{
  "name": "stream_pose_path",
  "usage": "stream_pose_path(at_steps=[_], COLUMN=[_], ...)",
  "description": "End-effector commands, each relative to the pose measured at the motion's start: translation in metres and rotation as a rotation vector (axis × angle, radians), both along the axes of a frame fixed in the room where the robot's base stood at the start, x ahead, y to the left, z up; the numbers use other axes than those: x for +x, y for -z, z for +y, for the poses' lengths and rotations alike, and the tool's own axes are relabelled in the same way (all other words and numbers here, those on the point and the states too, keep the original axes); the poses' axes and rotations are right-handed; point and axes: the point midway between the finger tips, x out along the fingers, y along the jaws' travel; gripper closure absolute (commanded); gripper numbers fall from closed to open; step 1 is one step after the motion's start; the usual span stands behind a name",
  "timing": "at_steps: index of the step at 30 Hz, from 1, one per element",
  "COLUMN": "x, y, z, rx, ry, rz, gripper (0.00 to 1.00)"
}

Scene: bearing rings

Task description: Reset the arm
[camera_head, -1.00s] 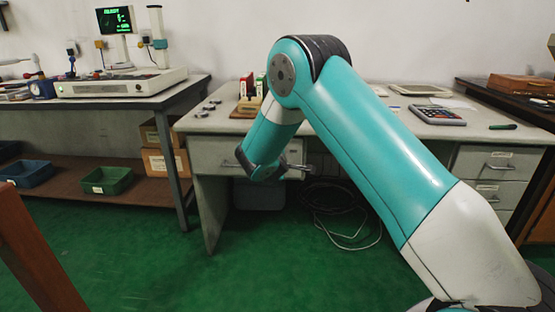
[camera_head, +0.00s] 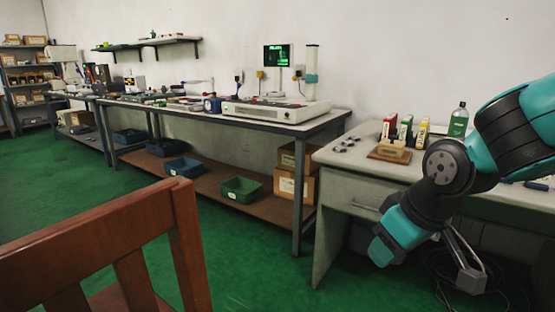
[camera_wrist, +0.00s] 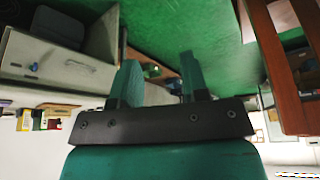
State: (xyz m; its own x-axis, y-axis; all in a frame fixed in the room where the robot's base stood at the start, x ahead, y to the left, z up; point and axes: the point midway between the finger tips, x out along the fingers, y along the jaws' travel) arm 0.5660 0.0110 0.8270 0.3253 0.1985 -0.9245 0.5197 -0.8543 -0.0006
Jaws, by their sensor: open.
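My arm (camera_head: 505,125), teal with black joints, reaches in from the right edge of the head view, in front of the grey desk. Its lower end hangs bent down beside the desk's front. In the wrist view my gripper (camera_wrist: 158,80) shows two teal fingers spread apart on a black mount, with nothing between them. Green floor lies beyond the fingers.
A wooden chair (camera_head: 110,245) stands close at the lower left; it also shows at the right of the wrist view (camera_wrist: 280,70). The grey desk (camera_head: 340,163) carries small bottles and a wooden block. A long workbench (camera_head: 325,120) stands behind. Green floor is open at left.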

Motion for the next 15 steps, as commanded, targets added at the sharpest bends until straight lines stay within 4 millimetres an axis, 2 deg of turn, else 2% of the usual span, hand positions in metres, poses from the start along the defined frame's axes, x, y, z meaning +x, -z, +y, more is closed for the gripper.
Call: stream_pose_path(at_steps=[1,3,10,12,15], x=[-0.029,-0.065,-0.174,-0.168,-0.167], y=[-0.008,-0.015,-0.03,-0.059,-0.084], z=[0.01,0.02,0.035,0.034,0.034], rx=[0.04,0.083,0.147,0.146,0.146], ry=[-0.017,-0.042,-0.136,-0.128,-0.128], rz=[0.045,0.117,0.314,0.312,0.312], gripper=[0.59,0.59,0.59,0.59,0.59])
